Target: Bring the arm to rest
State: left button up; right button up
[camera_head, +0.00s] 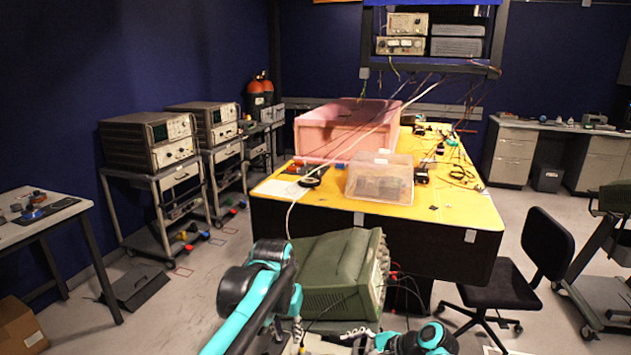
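My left arm (250,305), teal and black, comes in from the bottom left and bends at a joint in front of a green instrument case. Its far end drops toward the bottom edge, where my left gripper (298,332) shows only small and partly hidden. I cannot tell whether its fingers are open or shut. Part of my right arm (432,338), also teal and black, shows at the bottom edge, right of centre. No held object can be seen.
The green case (340,270) stands close beyond my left arm. Behind it is a yellow-topped table (450,205) with a pink foam box (318,135), a clear bin (405,185) and cables. A black chair (500,288) stands right. Instrument carts (165,195) line the left wall.

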pick_arm(q)
jog(key=s+a+f+t, duration=0.1)
jog(key=s+a, duration=0.2)
jog(key=s, duration=0.4)
jog(key=s+a+f+n+t, duration=0.1)
jog(key=s+a+f+t, duration=0.1)
jog(key=s+a, duration=0.2)
jog(key=s+a+f+n+t, duration=0.1)
jog(key=s+a, duration=0.3)
jog(key=s, duration=0.6)
jog(key=shift+f+t+y, duration=0.3)
jog(key=shift+f+t, duration=0.1)
jog(key=shift+t, duration=0.2)
pick_arm(e)
jog(key=s+d+r+n+t+h, duration=0.1)
jog(key=s+d+r+n+h, duration=0.1)
jog(key=s+n, duration=0.3)
jog(key=s+d+r+n+h, duration=0.2)
jog(key=s+d+n+h, duration=0.1)
jog(key=s, duration=0.6)
jog(key=s+d+r+n+t+h, duration=0.1)
jog(key=s+d+r+n+h, duration=0.1)
jog(key=s+n, duration=0.5)
jog(key=shift+s+d+n+t+h, duration=0.15)
jog(key=shift+d+n+t+h, duration=0.25)
jog(key=shift+d+h, duration=0.6)
